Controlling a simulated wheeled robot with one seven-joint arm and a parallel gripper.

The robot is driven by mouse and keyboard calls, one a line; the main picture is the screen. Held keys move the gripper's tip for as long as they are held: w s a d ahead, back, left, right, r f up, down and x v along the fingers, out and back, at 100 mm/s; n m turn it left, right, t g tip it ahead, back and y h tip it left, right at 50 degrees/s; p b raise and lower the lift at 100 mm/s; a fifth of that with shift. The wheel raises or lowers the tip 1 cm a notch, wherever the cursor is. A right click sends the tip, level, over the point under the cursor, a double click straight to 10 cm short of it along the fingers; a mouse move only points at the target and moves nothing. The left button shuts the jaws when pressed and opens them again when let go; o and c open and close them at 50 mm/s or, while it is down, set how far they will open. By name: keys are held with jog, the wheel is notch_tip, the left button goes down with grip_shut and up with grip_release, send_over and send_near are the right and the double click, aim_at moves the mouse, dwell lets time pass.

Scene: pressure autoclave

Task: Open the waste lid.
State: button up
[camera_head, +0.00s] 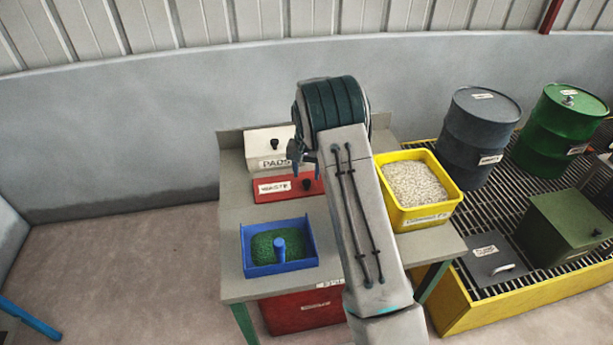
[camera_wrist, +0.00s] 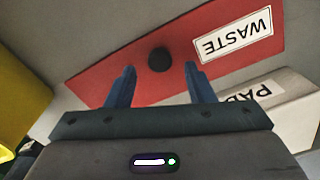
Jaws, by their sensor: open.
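The waste lid (camera_head: 287,187) is a flat red panel with a white WASTE label and a dark round knob (camera_head: 306,184). It lies on the grey bench in front of the white PADS box. In the wrist view the red lid (camera_wrist: 195,42) spans the picture, with the knob (camera_wrist: 159,60) just beyond and between my two blue fingers. My gripper (camera_wrist: 160,82) is open and empty, the fingers apart on either side of the knob's line. In the head view my gripper (camera_head: 299,158) shows small and partly hidden by my arm, near the lid's right end.
The white PADS box (camera_head: 268,141) stands behind the lid. A blue tray (camera_head: 247,268) of green granules with a blue post is in front. A yellow bin (camera_head: 388,182) of white pellets stands to the right, with drums beyond.

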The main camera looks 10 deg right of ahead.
aim_at(307, 181)
jog(key=shift+f, duration=1.55)
jog(key=shift+c, duration=0.2)
grip_shut()
jog(key=shift+r, duration=0.15)
